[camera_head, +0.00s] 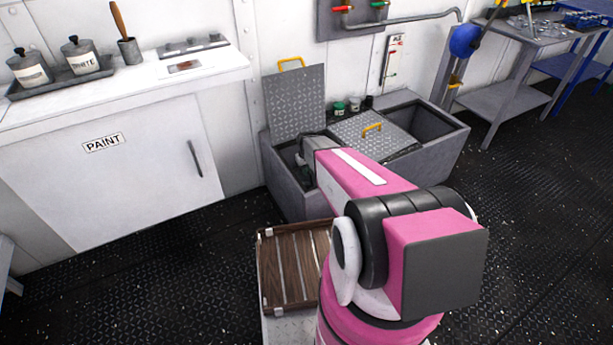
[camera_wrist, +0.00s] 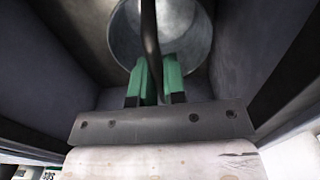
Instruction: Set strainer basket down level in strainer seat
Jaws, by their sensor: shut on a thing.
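My gripper (camera_wrist: 155,78) has green fingers, shut on the dark upright handle of the strainer basket in the wrist view. The strainer basket (camera_wrist: 190,40) shows as a round grey metal vessel behind the handle, with dark grey walls around it. In the head view my arm reaches into the open left compartment of the grey floor box (camera_head: 283,190), and my wrist and arm hide the fingers and basket. I cannot make out the strainer seat, or whether the basket touches it or is level.
A raised tread-plate lid (camera_head: 297,103) with a yellow handle stands behind the left compartment. Another lid (camera_head: 375,140) lies beside the open right compartment. A white paint cabinet (camera_head: 100,170) stands left. A wooden slatted tray (camera_head: 290,265) is in front.

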